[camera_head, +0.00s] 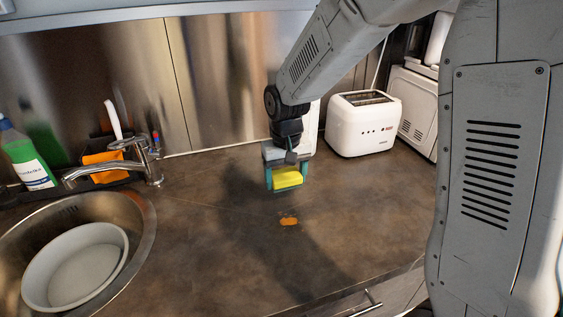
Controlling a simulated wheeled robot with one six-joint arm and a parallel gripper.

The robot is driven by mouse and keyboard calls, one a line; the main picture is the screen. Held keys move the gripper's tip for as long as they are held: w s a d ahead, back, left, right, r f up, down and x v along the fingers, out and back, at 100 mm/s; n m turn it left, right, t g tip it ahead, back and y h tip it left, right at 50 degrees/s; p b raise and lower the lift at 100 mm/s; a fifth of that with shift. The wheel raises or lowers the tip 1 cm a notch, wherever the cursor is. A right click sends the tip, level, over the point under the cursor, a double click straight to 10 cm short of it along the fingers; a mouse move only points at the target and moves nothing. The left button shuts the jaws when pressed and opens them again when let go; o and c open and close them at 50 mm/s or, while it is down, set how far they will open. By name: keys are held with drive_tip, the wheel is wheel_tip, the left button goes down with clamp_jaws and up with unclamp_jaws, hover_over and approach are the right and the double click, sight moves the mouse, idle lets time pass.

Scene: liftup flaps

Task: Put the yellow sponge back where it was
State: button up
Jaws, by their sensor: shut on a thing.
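The yellow sponge (287,178) is held in my gripper (286,179) above the middle of the counter. Its yellow face shows, with a green layer along the upper edge. The gripper's two teal fingers stand on either side of the sponge and are shut on it. The sponge appears to be clear of the countertop, a little behind an orange-brown spot (288,221) on the counter. The far side of the sponge is hidden.
A sink (147,215) with a grey bowl (75,268) is at left. Behind it are a faucet (140,150), a green bottle (28,158) and a dark caddy with an orange cloth (103,160). A white toaster (362,125) stands back right. The counter's front middle is clear.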

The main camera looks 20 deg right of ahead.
drive_tip(key=w+d, duration=0.1)
drive_tip(key=w, duration=0.3)
drive_tip(key=w+d, duration=0.1)
drive_tip(key=w, duration=0.3)
drive_tip(key=w+d+f, duration=0.1)
drive_tip(key=w, duration=0.3)
drive_tip(key=shift+w+f, duration=0.1)
drive_tip(key=shift+d+f, duration=0.1)
drive_tip(key=shift+f, duration=1.65)
drive_tip(key=shift+f, duration=0.1)
drive_tip(key=o, duration=0.9)
drive_tip(key=shift+o, duration=0.2)
